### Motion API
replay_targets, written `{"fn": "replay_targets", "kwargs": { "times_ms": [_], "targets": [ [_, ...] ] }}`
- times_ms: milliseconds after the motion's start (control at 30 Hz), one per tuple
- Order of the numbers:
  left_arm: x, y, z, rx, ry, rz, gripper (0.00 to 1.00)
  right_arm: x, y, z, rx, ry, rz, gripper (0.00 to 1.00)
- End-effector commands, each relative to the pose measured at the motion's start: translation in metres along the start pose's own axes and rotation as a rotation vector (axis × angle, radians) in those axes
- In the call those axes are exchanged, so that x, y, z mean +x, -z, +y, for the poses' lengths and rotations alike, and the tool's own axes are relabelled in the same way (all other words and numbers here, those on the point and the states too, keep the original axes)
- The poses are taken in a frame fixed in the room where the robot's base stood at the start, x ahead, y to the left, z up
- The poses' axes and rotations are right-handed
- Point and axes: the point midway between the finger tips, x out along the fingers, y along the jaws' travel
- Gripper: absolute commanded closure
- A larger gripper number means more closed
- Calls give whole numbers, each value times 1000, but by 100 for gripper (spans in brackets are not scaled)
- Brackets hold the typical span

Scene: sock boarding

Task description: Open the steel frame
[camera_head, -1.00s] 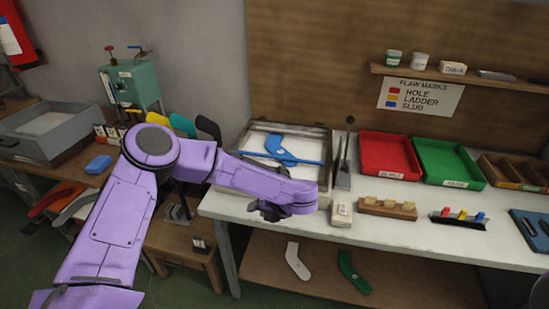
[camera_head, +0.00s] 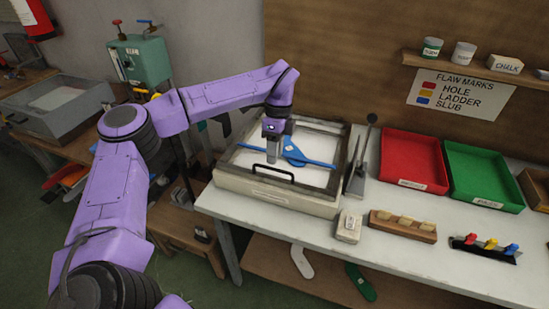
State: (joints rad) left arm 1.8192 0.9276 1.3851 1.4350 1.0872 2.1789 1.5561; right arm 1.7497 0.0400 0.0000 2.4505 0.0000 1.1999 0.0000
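The steel frame (camera_head: 338,180) is a grey rectangular rim lying flat over a pale box with a white bed on the table. A black bar handle (camera_head: 273,174) sits along its front side. A blue flat shape (camera_head: 294,153) with a long blue bar lies within the frame. My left gripper (camera_head: 272,158) points down just behind the handle, over the white bed, in front of the blue bar. It looks empty, but its fingers are small and seen end-on, so I cannot tell their gap or whether they touch anything. My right gripper is out of view.
A lever stand (camera_head: 358,165) rises close to the frame's right side. A red tray (camera_head: 411,165) and a green tray (camera_head: 480,178) lie further right. A small pale block (camera_head: 348,227) and a wooden rack (camera_head: 402,226) stand near the front edge.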

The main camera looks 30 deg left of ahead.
Motion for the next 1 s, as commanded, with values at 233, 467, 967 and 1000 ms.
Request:
{"fn": "replay_targets", "kwargs": {
  "times_ms": [233,467,967,1000],
  "targets": [
    [32,-1,1,0,0,-1,63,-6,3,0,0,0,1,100],
    [35,-2,1,-1,2,-1,63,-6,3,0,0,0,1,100],
    [35,-2,0,0,2,-1,100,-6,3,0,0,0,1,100],
    [35,-2,0,0,2,-1,100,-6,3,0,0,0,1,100]
  ]
}}
